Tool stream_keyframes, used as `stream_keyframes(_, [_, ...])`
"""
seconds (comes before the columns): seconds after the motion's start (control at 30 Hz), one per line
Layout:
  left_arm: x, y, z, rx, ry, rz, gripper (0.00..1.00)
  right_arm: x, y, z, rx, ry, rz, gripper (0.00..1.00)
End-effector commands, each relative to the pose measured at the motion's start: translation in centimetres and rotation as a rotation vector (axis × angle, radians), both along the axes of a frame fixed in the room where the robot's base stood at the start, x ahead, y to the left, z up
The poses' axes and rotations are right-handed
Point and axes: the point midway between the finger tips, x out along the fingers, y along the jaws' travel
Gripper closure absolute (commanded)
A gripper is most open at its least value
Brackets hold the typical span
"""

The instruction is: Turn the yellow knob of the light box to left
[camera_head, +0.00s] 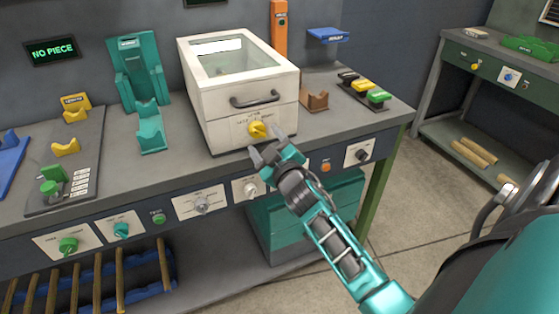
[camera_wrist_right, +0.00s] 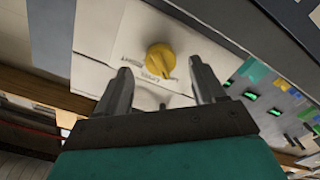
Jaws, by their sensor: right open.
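The light box (camera_head: 222,110) is a white box with a glass lid and a dark handle, standing on the workbench. Its yellow knob (camera_head: 257,129) sits low on the front panel. In the right wrist view the knob (camera_wrist_right: 161,60) shows just beyond the fingertips, between their lines, with lettering around it. My right gripper (camera_head: 267,145) is open and empty, in front of and slightly below the knob. In the wrist view its fingers (camera_wrist_right: 160,78) stand apart on either side, with no visible contact with the knob. My left gripper is not in view.
Right of the box are a brown block (camera_head: 314,101) and a row of black, yellow and green buttons (camera_head: 363,86). Left of it stands a teal holder (camera_head: 139,70).

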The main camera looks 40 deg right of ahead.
Motion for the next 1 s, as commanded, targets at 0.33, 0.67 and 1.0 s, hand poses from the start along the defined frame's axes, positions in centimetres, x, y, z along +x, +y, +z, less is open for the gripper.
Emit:
stream_keyframes(0.33, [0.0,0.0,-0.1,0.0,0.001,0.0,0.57,-6.9,1.6,-0.2,0.002,0.004,-0.001,0.31])
stream_keyframes(0.67, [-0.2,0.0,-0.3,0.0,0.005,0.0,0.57,-9.3,2.2,0.0,0.0,0.001,-0.001,0.31])
stream_keyframes(1.0, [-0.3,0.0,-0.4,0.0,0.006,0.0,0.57,-9.3,2.2,0.0,0.0,0.001,-0.001,0.31])
